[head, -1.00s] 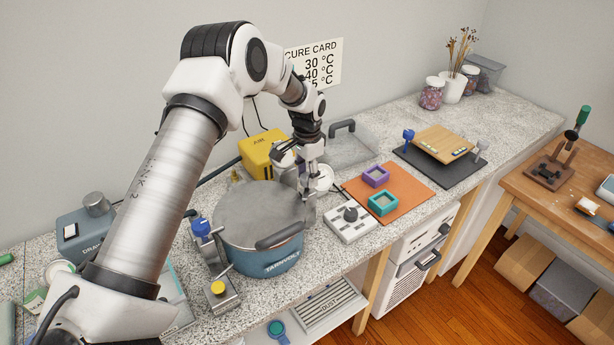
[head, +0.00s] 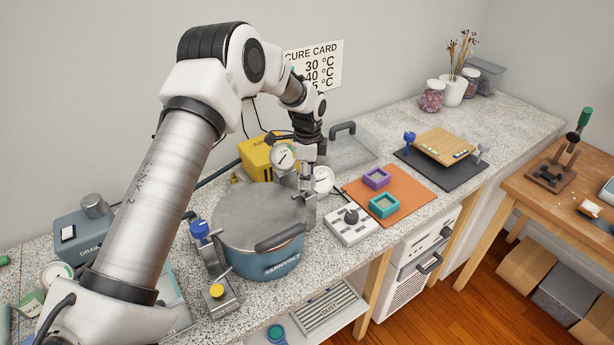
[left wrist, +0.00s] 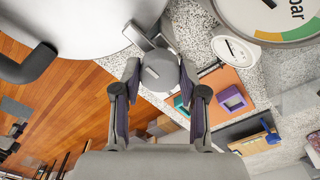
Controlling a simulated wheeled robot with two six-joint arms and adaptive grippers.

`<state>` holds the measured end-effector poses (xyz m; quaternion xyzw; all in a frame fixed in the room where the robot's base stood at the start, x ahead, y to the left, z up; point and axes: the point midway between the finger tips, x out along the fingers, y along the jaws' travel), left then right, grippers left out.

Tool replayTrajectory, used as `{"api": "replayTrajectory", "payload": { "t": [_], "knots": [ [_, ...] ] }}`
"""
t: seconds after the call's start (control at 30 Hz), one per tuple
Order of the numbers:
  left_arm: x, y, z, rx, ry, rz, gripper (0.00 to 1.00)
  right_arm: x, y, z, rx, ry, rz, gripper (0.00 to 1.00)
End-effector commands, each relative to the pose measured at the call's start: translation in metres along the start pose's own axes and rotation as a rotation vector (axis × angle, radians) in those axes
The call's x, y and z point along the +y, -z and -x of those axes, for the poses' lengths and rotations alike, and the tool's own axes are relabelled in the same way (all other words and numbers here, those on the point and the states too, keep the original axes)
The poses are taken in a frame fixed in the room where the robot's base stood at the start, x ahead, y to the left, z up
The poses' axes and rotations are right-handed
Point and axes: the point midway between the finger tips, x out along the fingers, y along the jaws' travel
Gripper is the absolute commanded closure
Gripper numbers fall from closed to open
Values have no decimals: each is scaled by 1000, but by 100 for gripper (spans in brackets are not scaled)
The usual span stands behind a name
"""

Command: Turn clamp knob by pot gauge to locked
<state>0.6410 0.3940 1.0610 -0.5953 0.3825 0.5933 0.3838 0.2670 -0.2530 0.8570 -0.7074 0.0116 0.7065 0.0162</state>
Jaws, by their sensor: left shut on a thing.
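The blue pot (head: 265,255) stands on the counter with its grey lid (head: 255,208) on. A round white gauge (head: 284,157) rises behind the lid, and its dial also shows large in the left wrist view (left wrist: 268,18). My left gripper (head: 308,182) points down at the pot's right rim, beside this gauge. In the left wrist view it (left wrist: 160,70) is shut on the grey clamp knob (left wrist: 160,76), with one finger on each side. In the head view the gripper mostly hides this knob. My right gripper is not in view.
A second small gauge (head: 323,179) stands just right of the gripper. A clamp with a blue knob (head: 199,229) is at the pot's left. A control box (head: 350,226) and an orange mat (head: 416,189) lie to the right. A yellow unit (head: 255,158) is behind.

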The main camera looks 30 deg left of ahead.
Motion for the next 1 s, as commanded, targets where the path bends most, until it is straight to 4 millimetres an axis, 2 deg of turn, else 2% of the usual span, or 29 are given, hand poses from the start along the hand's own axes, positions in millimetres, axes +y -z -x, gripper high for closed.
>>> {"api": "replayTrajectory", "payload": {
  "t": [0.03, 0.6, 0.63, 0.7, 1.0],
  "knots": [
    [3, 0, -4, -2, -10, -13, 93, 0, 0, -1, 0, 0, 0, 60],
    [4, 0, -5, -2, -12, -49, 93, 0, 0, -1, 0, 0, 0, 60],
    [4, 0, -5, -2, -12, -49, 51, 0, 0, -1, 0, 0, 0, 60],
    [4, 0, -4, -2, -12, -48, 33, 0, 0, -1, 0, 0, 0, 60],
    [1, 0, -1, -1, -5, -48, 33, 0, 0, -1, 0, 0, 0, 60]
  ]
}}
